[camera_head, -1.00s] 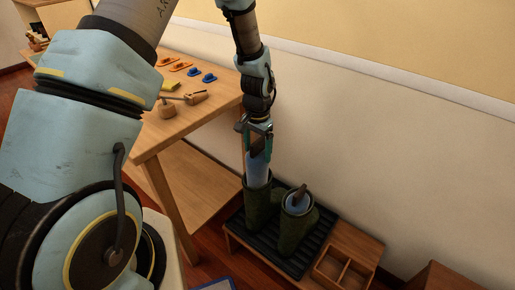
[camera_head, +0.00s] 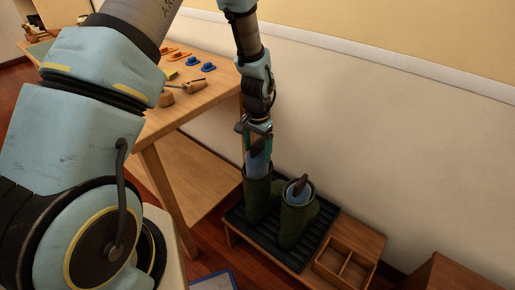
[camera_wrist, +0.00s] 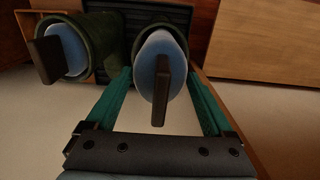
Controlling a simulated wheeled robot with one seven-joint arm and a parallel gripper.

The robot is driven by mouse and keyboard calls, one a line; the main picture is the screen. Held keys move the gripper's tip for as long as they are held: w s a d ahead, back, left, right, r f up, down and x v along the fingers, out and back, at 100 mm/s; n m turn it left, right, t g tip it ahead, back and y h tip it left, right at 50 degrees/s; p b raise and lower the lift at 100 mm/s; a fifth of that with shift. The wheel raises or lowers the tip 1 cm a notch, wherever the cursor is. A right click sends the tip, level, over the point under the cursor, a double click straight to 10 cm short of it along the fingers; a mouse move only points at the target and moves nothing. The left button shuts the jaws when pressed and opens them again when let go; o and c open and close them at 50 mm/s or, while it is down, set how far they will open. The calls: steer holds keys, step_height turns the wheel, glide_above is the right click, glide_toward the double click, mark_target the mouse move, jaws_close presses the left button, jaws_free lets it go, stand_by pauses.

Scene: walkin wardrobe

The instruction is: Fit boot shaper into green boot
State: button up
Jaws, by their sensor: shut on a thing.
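Two dark green boots stand upright on a black ribbed tray (camera_head: 268,236). The left boot (camera_head: 256,200) has a pale blue boot shaper (camera_head: 257,164) partly in its top, its upper part still showing above the rim. My gripper (camera_head: 256,142) is above this boot, shut on that shaper. In the wrist view the teal fingers (camera_wrist: 160,78) flank the blue shaper (camera_wrist: 158,50) and its dark handle (camera_wrist: 161,92), close to the boot rim. The right boot (camera_head: 295,222) holds another blue shaper (camera_head: 297,192) with a dark handle. The shapers' lower parts are hidden inside the boots.
The tray rests on a low wooden bench with a divided wooden box (camera_head: 345,267) at its right. A wooden table (camera_head: 190,105) with small blue and orange things and wooden tools is at the left. The wall is close behind the boots.

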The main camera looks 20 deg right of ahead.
mark_target(257, 141)
steer(key=shift+f, duration=0.1)
steer(key=shift+f+b, duration=1.7)
steer(key=shift+f, duration=1.15)
steer(key=shift+s+a+f, duration=0.1)
steer(key=o, duration=1)
steer(key=shift+b, duration=0.3)
steer(key=shift+r+p, duration=0.85)
steer(key=shift+r, duration=0.05)
steer(key=shift+r+p, duration=2.65)
steer(key=shift+r, duration=1.1)
